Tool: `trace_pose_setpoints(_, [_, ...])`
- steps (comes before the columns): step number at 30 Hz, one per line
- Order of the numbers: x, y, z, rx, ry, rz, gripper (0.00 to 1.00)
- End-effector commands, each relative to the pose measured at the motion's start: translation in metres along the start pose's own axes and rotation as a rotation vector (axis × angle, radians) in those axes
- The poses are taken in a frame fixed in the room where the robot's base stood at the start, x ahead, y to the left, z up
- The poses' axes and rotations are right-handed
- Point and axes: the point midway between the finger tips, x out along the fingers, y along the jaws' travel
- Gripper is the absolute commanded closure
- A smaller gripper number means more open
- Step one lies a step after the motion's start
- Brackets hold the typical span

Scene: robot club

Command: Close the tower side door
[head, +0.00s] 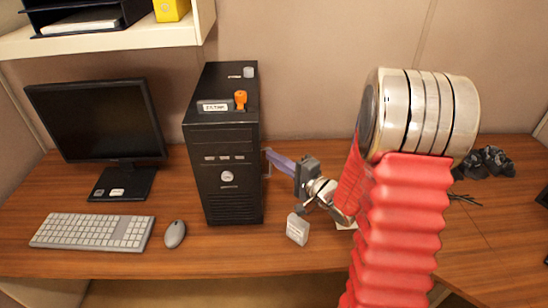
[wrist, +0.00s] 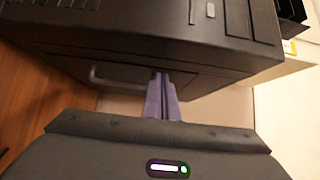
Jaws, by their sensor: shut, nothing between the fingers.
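The black computer tower (head: 221,150) stands upright on the desk, and it fills the top of the wrist view (wrist: 150,28). Its right side is nearly edge-on in the head view. In the wrist view a dark side door (wrist: 185,82) with a grey bar handle (wrist: 118,84) shows on that side. I cannot tell whether the door is flush or slightly ajar. My gripper (head: 271,155) is shut and empty beside the tower's right side. In the wrist view its purple fingers (wrist: 160,78) point at the door, right of the handle. Contact is unclear.
A small labelled grey box (head: 298,229) sits on the desk below my gripper. An orange-topped item (head: 240,99) and a grey piece (head: 248,72) are on the tower. Monitor (head: 97,122), keyboard (head: 93,231) and mouse (head: 175,234) are left. A shelf (head: 120,38) hangs upper left.

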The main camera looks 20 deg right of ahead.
Motion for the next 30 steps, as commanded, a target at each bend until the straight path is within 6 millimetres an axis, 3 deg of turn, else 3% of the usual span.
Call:
trace_pose_setpoints(18, [-0.084, 0.0, -0.002, 0.0, 0.007, 0.0, 1.0])
trace_pose_setpoints(30, [-0.124, 0.001, 0.0, 0.0, 0.003, 0.0, 1.0])
